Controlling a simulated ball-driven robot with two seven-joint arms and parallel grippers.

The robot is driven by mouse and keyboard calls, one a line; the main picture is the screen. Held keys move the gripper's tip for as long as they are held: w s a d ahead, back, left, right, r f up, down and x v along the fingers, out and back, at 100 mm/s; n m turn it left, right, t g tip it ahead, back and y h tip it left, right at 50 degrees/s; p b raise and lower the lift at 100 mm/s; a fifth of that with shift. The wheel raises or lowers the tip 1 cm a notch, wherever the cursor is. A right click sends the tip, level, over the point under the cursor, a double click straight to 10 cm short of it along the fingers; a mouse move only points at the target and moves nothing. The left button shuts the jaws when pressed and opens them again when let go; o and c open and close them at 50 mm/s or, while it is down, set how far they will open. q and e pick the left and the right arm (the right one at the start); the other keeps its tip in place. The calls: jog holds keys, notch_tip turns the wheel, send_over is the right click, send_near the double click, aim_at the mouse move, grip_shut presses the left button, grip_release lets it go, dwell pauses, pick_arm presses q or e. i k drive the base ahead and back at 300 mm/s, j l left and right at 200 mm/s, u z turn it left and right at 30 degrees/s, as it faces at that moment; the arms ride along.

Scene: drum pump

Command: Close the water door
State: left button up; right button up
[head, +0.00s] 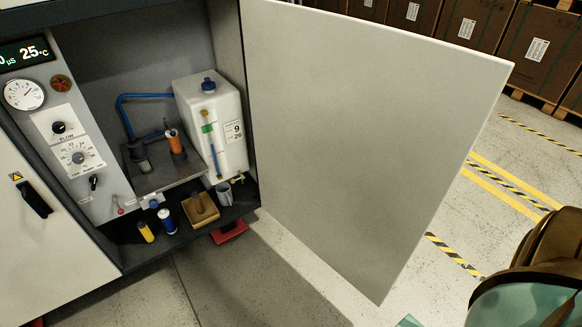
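The water door (365,130) is a large pale panel. It stands wide open, hinged at the right side of the cabinet (110,60) and swung out to the right over the floor. The cabinet's inside shows fully, with a white water tank (212,125) with a blue cap, blue tubing and a metal shelf. No handle shows on the door face towards me. Neither of my grippers shows. A brown and teal rounded part, probably of my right arm, comes in at the lower right, apart from the door in the picture.
Bottles, a yellow tray (201,210) and a grey cup (224,194) stand on the cabinet floor. A red object (230,231) lies low at its front edge. Another door (35,225) with a black handle is at left. Floor before the cabinet is mostly clear; boxes (535,50) stand behind.

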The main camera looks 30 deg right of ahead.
aim_at(363, 130)
jog(key=l+u, duration=0.35)
jog(key=k+l+u, duration=0.15)
jog(key=l+u, duration=0.15)
jog(key=k+l+u, duration=0.1)
jog(key=l+u, duration=0.25)
jog(key=k+l, duration=0.15)
jog(key=l, duration=0.25)
jog(key=k+l, duration=0.2)
jog(key=l, duration=0.2)
jog(key=k+l, duration=0.15)
jog(key=l, duration=0.25)
jog(key=k+l, duration=0.15)
jog(key=l, duration=0.25)
jog(key=k+l, duration=0.15)
jog(key=l, duration=0.25)
jog(key=k+l, duration=0.2)
jog(key=l, duration=0.2)
jog(key=k+l, duration=0.15)
jog(key=l, duration=0.25)
